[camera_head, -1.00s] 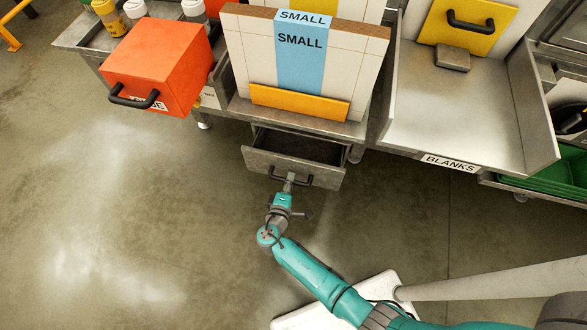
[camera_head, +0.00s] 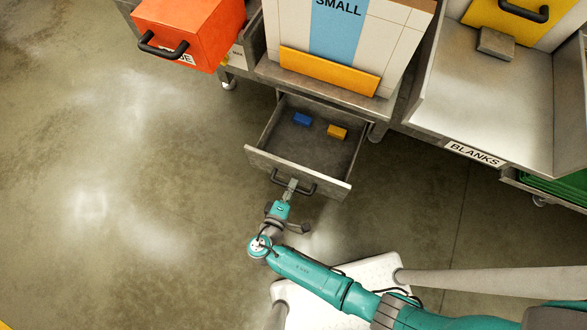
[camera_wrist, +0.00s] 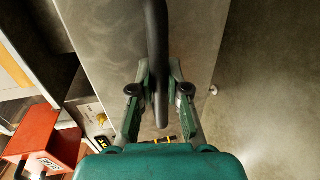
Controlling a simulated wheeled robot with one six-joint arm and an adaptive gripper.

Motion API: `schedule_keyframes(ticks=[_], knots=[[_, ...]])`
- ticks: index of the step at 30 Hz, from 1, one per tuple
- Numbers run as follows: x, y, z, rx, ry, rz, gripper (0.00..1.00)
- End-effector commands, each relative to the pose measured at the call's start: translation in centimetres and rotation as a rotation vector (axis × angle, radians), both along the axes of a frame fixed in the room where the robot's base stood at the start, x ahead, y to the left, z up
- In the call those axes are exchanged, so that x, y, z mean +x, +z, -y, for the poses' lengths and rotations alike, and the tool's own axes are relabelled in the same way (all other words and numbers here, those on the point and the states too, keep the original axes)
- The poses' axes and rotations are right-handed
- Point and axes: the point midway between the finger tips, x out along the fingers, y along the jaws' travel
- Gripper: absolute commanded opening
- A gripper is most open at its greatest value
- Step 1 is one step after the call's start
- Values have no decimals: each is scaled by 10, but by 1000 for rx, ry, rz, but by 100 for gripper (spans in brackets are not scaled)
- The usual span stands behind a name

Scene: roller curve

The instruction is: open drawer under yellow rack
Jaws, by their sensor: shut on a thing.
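The grey metal drawer (camera_head: 262,164) under the yellow-fronted rack (camera_head: 330,73) stands well open. A blue block (camera_head: 302,119) and a yellow block (camera_head: 338,132) lie apart on its floor. My gripper (camera_head: 290,188) is shut on the black bar handle (camera_head: 306,190) at the drawer's front. In the wrist view the handle (camera_wrist: 156,50) runs between the two fingers of my gripper (camera_wrist: 159,85), with the drawer's front panel (camera_wrist: 105,40) behind it. The rack holds a white panel with a blue SMALL stripe (camera_head: 335,42).
An orange box (camera_head: 190,28) with a black handle juts out at upper left. A metal tray labelled BLANKS (camera_head: 510,100) stands at right, holding a small grey block (camera_head: 495,43). A green bin (camera_head: 560,186) sits at the right edge. The floor at left is clear.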

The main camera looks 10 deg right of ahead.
Motion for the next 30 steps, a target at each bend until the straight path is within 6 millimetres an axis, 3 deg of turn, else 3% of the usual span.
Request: schedule_keyframes(ticks=[7, 8, 10, 11, 22, 30], knots=[[0, -1, 0, 1, 1, -1, 0], [0, -1, 0, 1, 1, -1, 22], [0, 0, 0, 1, 1, -1, 40], [0, 0, 0, 1, 1, -1, 41], [-2, 1, -3, 1, 2, -1, 41], [-27, 7, -21, 1, 5, -1, 41]])
